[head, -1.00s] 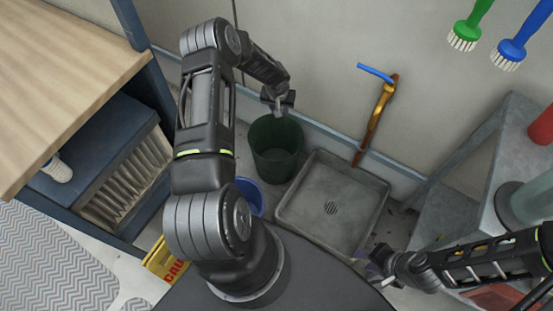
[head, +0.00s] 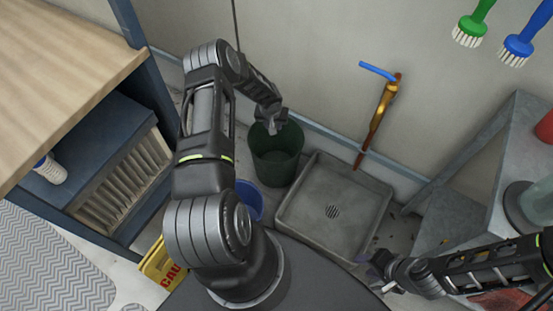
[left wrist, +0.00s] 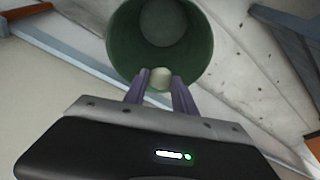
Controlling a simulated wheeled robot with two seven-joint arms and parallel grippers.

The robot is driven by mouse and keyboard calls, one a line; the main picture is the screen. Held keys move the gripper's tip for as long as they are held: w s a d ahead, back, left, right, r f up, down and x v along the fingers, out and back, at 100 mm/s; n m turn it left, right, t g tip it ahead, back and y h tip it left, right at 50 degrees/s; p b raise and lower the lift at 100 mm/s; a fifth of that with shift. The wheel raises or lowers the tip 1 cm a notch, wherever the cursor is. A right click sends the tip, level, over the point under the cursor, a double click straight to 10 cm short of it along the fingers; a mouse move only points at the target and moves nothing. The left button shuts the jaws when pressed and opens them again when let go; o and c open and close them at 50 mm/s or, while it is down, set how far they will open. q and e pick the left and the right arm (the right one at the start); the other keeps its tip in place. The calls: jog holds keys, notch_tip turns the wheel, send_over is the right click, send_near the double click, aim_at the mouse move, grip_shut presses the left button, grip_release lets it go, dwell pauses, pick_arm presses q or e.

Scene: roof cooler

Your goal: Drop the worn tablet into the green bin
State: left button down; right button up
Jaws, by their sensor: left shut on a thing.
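The green bin (head: 276,160) stands on the floor by the wall in the head view. It fills the upper middle of the left wrist view (left wrist: 121,40), with its round opening facing the camera. My left gripper (left wrist: 160,80) is at the bin's mouth and shut on a small pale, rounded tablet (left wrist: 161,76), which shows between the purple fingers. In the head view my left gripper (head: 272,127) is just over the bin's rim, and the tablet is too small to make out there. My right gripper (head: 376,270) is low at the right; its finger gap is unclear.
A blue bucket (head: 249,200) stands close to the left of the green bin. A grey floor basin (head: 318,215) with a drain is to the right. A yellow caution sign (head: 160,266) is at the lower left. A grey metal stand (head: 480,170) is at the right.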

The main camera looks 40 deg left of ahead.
pick_arm(q)
jog(key=shift+f+b, duration=0.9)
jog(key=shift+f, duration=1.05)
jog(key=c, duration=0.9)
grip_release()
jog(key=shift+c, duration=0.2)
jog(key=shift+r, duration=0.1)
jog(key=shift+d+r, duration=0.1)
jog(key=shift+r, duration=0.4)
jog(key=a+v, duration=0.1)
jog(key=v, duration=0.5)
jog(key=shift+s+d+r+p, duration=0.3)
jog(key=shift+d+p, duration=0.1)
jog(key=shift+d, duration=0.15)
